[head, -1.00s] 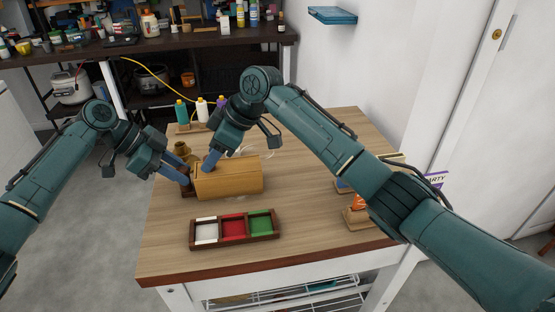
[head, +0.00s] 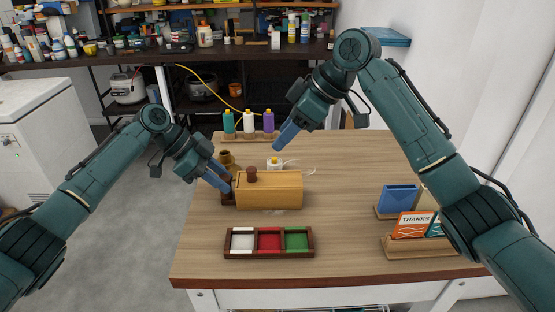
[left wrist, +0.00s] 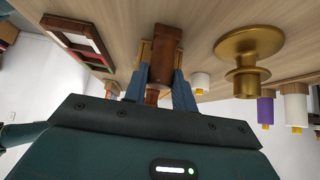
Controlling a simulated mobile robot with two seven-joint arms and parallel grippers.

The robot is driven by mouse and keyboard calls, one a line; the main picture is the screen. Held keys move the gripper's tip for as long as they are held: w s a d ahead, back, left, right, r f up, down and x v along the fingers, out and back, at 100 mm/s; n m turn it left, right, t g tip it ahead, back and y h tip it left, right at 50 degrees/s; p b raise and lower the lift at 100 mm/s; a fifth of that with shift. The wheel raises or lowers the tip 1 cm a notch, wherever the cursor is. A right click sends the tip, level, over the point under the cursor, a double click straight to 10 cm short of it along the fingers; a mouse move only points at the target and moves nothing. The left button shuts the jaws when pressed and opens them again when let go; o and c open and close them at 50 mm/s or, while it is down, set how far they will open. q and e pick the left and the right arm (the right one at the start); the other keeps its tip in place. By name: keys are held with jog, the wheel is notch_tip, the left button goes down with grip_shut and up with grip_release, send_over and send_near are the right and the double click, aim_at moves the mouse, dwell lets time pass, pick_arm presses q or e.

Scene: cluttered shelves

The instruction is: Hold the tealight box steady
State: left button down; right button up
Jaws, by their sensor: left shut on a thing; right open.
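The tealight box (head: 270,192) is a light-brown wooden box lying lengthwise on the table, with a dark brown knob (head: 252,174) on top near its left end. My left gripper (head: 226,186) is shut at the box's dark left end. In the left wrist view its blue fingers (left wrist: 160,90) sit on either side of a dark brown wooden part; the rest of the box is mostly hidden there. My right gripper (head: 281,144) is open and empty, above and behind the box, apart from it.
A brass holder (left wrist: 248,60) stands close by the left gripper. A white candle (head: 274,163) stands behind the box, three bottles (head: 249,122) further back. A tray with white, red and green compartments (head: 269,256) lies in front. Card stands (head: 415,248) are at right. The table's middle right is clear.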

pick_arm(q)
jog(key=c, duration=1.1)
grip_release()
jog(key=shift+o, duration=0.2)
